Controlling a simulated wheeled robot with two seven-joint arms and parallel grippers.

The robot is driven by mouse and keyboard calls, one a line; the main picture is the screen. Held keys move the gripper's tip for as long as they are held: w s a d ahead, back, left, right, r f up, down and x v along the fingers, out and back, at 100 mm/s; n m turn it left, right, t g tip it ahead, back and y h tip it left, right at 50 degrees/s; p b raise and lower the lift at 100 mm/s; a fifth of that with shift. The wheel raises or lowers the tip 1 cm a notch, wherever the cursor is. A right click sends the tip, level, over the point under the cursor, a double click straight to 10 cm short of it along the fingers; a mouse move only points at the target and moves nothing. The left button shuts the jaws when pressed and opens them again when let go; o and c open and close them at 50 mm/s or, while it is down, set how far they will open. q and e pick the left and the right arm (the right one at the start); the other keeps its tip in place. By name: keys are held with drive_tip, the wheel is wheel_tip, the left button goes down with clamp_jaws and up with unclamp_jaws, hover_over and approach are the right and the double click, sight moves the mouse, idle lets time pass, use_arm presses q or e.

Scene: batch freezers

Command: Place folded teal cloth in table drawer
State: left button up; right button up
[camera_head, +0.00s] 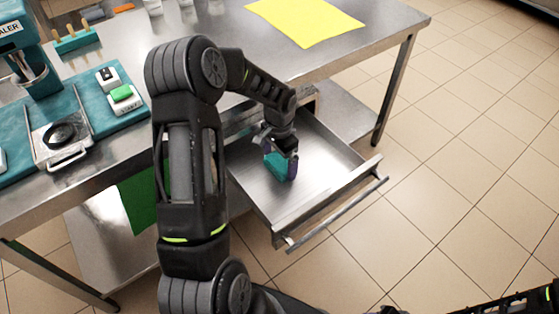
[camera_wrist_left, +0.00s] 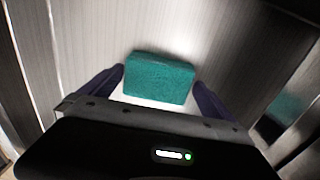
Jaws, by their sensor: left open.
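The folded teal cloth (camera_head: 273,163) is a small block inside the open metal table drawer (camera_head: 325,155). In the left wrist view the cloth (camera_wrist_left: 160,77) lies between the two dark fingers, with a narrow gap at its sides. My left gripper (camera_head: 282,160) reaches down into the drawer over the cloth, its fingers spread; it also shows in the left wrist view (camera_wrist_left: 160,92). The cloth seems to rest on the drawer floor. The gripper hides part of it in the head view. My right gripper does not show clearly.
The steel table (camera_head: 215,35) has a yellow sheet (camera_head: 305,20) on its top. A teal machine (camera_head: 30,55) and a teal base with a green button (camera_head: 122,93) stand at the left. The drawer's front handle (camera_head: 340,210) sticks out over the tiled floor.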

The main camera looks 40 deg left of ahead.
sight(279, 161)
use_arm(q)
wheel_tip(279, 161, up, 12)
drive_tip(key=p, duration=0.1)
drive_tip(key=shift+f, duration=0.2)
drive_tip(key=shift+c, duration=0.2)
idle(1.4)
